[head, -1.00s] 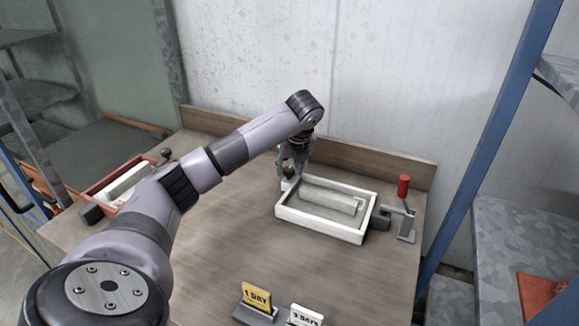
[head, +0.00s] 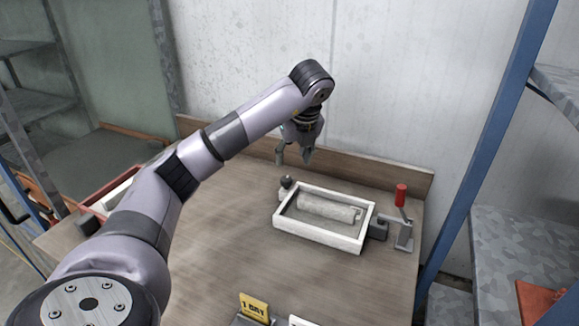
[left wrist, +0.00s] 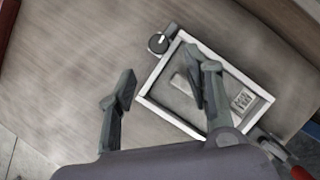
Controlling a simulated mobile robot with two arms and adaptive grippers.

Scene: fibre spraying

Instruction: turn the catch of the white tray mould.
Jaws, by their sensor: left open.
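The white tray mould (head: 318,238) lies on the table with a pale bar-shaped block (head: 326,208) inside. A small dark round knob (head: 286,182) stands at its left end. It also shows in the left wrist view (left wrist: 158,42), with a light mark on top. A grey bracket with an upright red handle (head: 401,194) stands at the right end. My left gripper (head: 294,158) is open and empty, above and behind the knob and apart from it. In the left wrist view its fingers (left wrist: 165,75) are spread, one covering part of the mould. My right gripper is not in view.
A red-edged mould (head: 105,197) lies at the left, partly behind my arm. A yellow "1 DAY" sign (head: 255,306) stands at the front. A wooden backboard (head: 385,175) runs along the rear edge. A blue post (head: 490,150) rises at the right. The table's middle is bare.

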